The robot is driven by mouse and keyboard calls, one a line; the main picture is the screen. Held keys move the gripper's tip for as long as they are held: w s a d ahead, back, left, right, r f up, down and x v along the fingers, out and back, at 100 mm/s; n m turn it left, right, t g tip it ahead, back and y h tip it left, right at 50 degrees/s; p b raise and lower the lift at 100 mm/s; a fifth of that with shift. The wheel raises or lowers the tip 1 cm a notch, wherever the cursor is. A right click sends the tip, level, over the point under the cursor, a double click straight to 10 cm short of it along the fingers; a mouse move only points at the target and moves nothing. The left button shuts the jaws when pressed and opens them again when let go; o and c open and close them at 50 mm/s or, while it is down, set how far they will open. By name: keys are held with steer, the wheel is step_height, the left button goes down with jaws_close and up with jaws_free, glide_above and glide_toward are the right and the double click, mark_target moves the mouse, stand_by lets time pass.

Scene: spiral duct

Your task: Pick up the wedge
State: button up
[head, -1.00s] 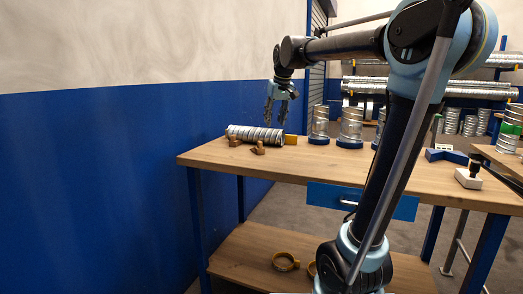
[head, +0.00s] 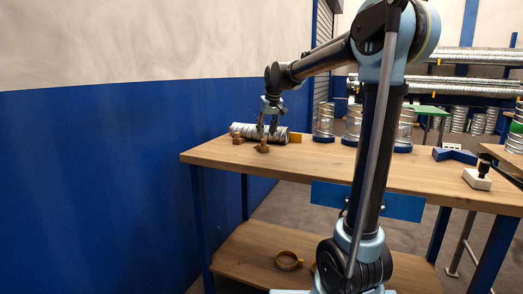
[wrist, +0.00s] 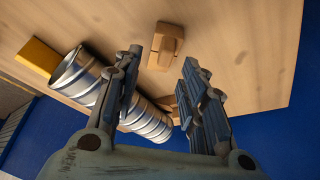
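Two brown wooden wedges lie on the workbench beside a ribbed silver duct (head: 250,131). The nearer wedge (head: 262,147) is right under my gripper (head: 267,131). In the wrist view a wedge (wrist: 165,45) shows just beyond the gap between the fingertips of my gripper (wrist: 162,58). My gripper points down, open and empty, with its fingers apart. The other wedge (head: 237,139) is at the duct's left end; in the wrist view a wedge (wrist: 170,103) is partly hidden by the right finger. The duct (wrist: 78,75) passes behind the left finger.
A yellow block (head: 295,137) is at the duct's right end. A blue angled block (head: 455,155) and a white block with a black knob (head: 478,179) are at the right. The bench front (head: 300,165) is clear.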

mark_target(263, 141)
steer(key=shift+s+x, duration=0.1)
steer(key=shift+x, duration=1.5)
steer(key=shift+s+x, duration=0.15)
steer(key=shift+x, duration=1.45)
steer(key=shift+a, duration=0.15)
steer(key=c, duration=0.8)
